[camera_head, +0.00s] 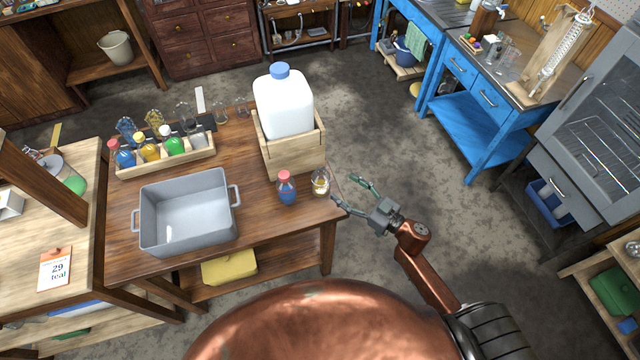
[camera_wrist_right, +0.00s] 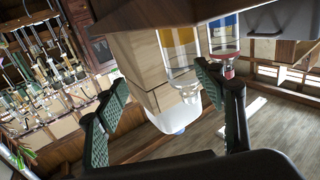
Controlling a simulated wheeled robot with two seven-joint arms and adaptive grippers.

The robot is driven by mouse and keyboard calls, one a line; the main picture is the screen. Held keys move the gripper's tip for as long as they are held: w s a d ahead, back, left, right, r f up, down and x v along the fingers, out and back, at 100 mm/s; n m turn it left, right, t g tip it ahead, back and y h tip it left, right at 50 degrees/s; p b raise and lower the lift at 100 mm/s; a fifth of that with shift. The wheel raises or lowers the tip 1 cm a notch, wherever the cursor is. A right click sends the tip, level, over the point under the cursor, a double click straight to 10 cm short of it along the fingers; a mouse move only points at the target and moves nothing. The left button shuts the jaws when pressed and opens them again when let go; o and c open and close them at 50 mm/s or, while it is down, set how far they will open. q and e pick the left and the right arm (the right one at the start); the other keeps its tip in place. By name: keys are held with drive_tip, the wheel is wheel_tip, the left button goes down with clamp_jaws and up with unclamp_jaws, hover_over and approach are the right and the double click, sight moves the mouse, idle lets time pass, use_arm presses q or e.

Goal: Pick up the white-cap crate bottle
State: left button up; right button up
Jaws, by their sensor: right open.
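The wooden bottle crate (camera_head: 190,160) stands at the back left of the table. In it, a green bottle (camera_head: 174,146) has a white cap. Beside it a yellow bottle (camera_head: 150,152) has a pale cap, and a blue bottle (camera_head: 124,157) has a red cap. My right gripper (camera_head: 353,195) is open and empty, off the table's right edge. It is close to a glass vessel with yellow liquid (camera_head: 320,183), which also shows near the open fingers in the right wrist view (camera_wrist_right: 180,55). My left gripper is out of view.
A blue bottle with a red cap (camera_head: 287,188) stands left of the glass vessel. A white jug (camera_head: 285,105) in a wooden box (camera_head: 295,157) stands behind them. A grey tub (camera_head: 186,241) fills the table's front left. Open floor lies to the right.

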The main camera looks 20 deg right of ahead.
sight(321, 182)
drive_tip(key=shift+s+a+f+n+g+y, duration=0.1)
drive_tip(key=shift+s+a+n+g+y, duration=0.15)
drive_tip(key=shift+a+y, duration=0.2)
drive_tip(key=shift+s+a+n+g+y, duration=0.15)
drive_tip(key=shift+a+n+g+y, duration=0.1)
drive_tip(key=shift+a+y, duration=0.15)
drive_tip(key=shift+w+a, duration=0.15)
drive_tip(key=shift+a, duration=0.25)
drive_tip(key=x, duration=0.7)
drive_tip(key=shift+a+b, duration=0.2)
drive_tip(key=shift+b, duration=0.15)
drive_tip(key=shift+c, duration=0.6)
drive_tip(key=c, duration=1.3)
